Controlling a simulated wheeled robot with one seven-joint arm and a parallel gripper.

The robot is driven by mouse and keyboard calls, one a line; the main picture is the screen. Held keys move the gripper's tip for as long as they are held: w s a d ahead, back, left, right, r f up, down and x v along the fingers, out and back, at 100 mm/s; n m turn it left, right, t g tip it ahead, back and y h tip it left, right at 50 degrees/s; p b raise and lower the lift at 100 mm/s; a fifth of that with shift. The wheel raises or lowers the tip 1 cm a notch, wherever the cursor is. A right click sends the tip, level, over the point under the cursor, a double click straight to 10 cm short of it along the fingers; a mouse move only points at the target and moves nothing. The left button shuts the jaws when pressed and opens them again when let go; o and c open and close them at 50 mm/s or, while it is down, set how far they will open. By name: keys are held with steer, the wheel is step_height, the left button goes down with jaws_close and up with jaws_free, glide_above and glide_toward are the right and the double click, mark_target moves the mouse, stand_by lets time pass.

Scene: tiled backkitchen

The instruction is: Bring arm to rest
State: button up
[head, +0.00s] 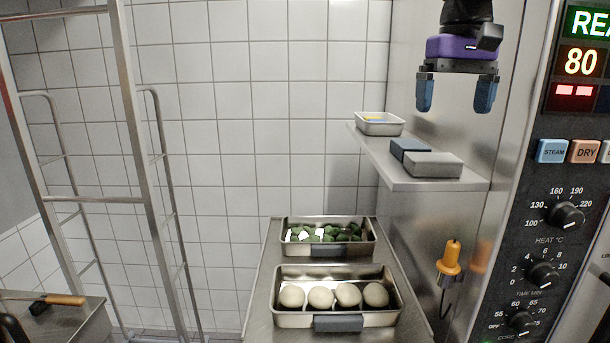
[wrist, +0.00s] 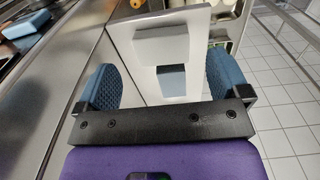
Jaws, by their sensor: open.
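My gripper (head: 456,92) hangs at the upper right in the head view, with its purple body and two blue fingers pointing down. The fingers are wide apart with nothing between them. It is above the steel wall shelf (head: 447,183), clear of it. In the wrist view my gripper (wrist: 165,84) shows both blue pads spread, with the shelf (wrist: 183,20) beyond them.
The shelf holds a grey block (head: 433,165), a dark blue block (head: 408,148) and a small steel tray (head: 379,124). Below, a counter carries a pan of pale round items (head: 335,319) and a pan of green items (head: 327,251). The oven panel (head: 545,215) stands close at right.

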steer(key=s+d+f+t, duration=0.2)
steer(key=s+d+f, duration=0.1)
steer(key=s+f, duration=0.4)
steer(key=s+d+f+t, duration=0.3)
steer(key=s+f, duration=0.4)
steer(key=s, duration=0.6)
steer(key=shift+d, duration=0.35)
steer(key=shift+o, duration=0.5)
steer(key=shift+r, duration=0.1)
